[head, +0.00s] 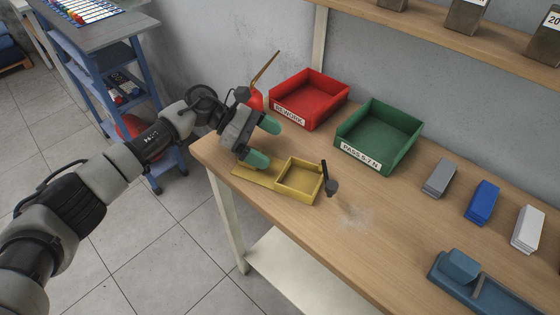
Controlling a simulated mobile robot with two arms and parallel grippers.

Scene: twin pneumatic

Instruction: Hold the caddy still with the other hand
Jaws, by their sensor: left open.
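The caddy appears to be the yellow open box (314,191) with a flat yellow flange on its left, lying on the wooden bench near its front left corner. My left gripper (264,142) has green fingertips spread apart with nothing between them. It is behind and left of the box, with its nearer fingertip over or close to the flange; I cannot tell whether it touches. The box's inside looks empty. My right gripper is not in view.
A small dark-handled tool (329,184) is at the box's right side, by a dusty patch (353,214). Behind are a red REWORK bin (322,113), a green PASS bin (393,158) and a red oil can (256,100). Grey, blue (482,203) and white blocks lie right.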

